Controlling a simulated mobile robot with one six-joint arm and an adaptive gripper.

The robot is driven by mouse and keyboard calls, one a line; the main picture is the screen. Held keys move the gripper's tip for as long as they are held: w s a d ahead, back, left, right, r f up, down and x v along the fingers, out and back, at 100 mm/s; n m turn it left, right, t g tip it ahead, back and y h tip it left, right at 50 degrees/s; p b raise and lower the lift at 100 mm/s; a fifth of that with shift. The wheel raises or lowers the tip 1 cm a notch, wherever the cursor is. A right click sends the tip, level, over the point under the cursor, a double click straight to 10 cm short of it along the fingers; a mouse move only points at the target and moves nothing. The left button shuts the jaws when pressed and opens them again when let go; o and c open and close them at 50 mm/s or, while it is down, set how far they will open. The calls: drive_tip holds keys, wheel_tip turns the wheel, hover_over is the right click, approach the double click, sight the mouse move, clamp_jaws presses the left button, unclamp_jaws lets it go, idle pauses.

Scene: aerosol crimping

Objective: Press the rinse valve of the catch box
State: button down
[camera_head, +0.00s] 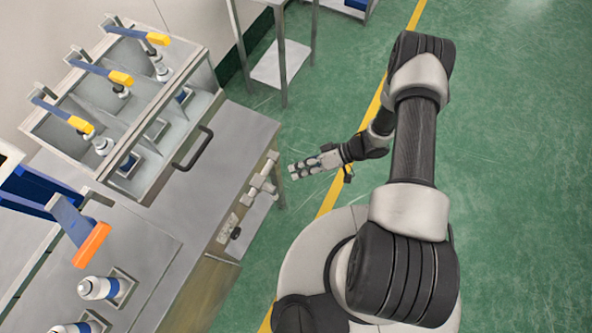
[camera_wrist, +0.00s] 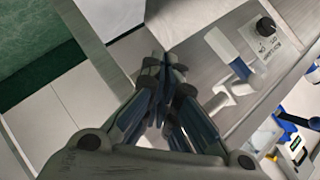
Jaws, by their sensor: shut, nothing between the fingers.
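My gripper (camera_head: 293,172) is shut and empty, just right of the bench front in the head view. Its closed fingers also show in the wrist view (camera_wrist: 164,62). A pale lever-like valve fitting (camera_head: 264,184) sits on the bench front, left of my fingertips, with a small gap visible. It also shows right of the fingers in the wrist view (camera_wrist: 236,92). The catch box with a black handle (camera_head: 193,149) stands on the bench. No label confirms the rinse valve.
The steel bench (camera_head: 245,128) carries several yellow-tipped blue levers (camera_head: 121,78) and an orange-tipped lever (camera_head: 91,245) at the front left. A small steel table (camera_head: 281,66) stands behind. Green floor to the right of my arm is clear.

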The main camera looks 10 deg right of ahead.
drive_tip(key=d, duration=0.7)
drive_tip(key=shift+w+r, duration=0.15)
drive_tip(key=shift+r, duration=0.1)
